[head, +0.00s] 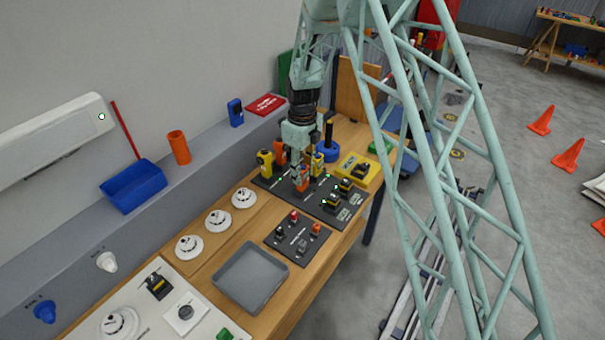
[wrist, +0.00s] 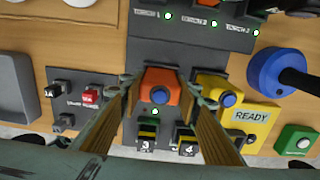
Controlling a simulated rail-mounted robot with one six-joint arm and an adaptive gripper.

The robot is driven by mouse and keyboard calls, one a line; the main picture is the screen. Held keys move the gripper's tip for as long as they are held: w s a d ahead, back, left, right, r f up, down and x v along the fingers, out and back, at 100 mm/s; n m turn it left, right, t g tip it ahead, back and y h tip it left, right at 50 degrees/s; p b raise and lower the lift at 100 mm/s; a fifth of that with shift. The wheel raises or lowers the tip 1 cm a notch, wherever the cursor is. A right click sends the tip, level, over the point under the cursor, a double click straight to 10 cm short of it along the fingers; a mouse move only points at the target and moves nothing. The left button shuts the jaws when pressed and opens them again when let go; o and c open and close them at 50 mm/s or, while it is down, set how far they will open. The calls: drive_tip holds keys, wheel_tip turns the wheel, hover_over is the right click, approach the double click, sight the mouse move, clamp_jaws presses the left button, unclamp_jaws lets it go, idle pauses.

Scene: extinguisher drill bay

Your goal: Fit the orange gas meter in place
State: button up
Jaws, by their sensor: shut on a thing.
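The orange gas meter (wrist: 150,98) has a blue round spot on its face and sits between the two fingers of my gripper (wrist: 162,86) in the wrist view. My gripper is shut on it. In the head view my gripper (head: 301,172) points down over the dark boards, with the orange meter (head: 301,184) at its tip. The dark board (head: 325,213) carries two black-and-yellow units, beside labels 3 and 4 in the wrist view. I cannot tell whether the meter touches the board or hangs just above it.
A yellow box (wrist: 250,117) marked READY and a blue round base with a dark post (wrist: 278,74) stand close on the right. A small board with switch-like pieces (wrist: 85,112) lies left. A grey tray (head: 250,277) and white discs (head: 218,221) are nearer on the bench.

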sight(302, 166)
drive_tip(key=shift+f+b, duration=0.55)
drive_tip(key=shift+f, duration=0.25)
idle(0.9)
drive_tip(key=o, duration=1)
drive_tip(key=shift+o, duration=0.3)
drive_tip(key=shift+o, duration=1.4)
drive_tip(key=shift+r, duration=0.2)
drive_tip(key=shift+r+p, duration=0.95)
drive_tip(key=shift+r, duration=2.35)
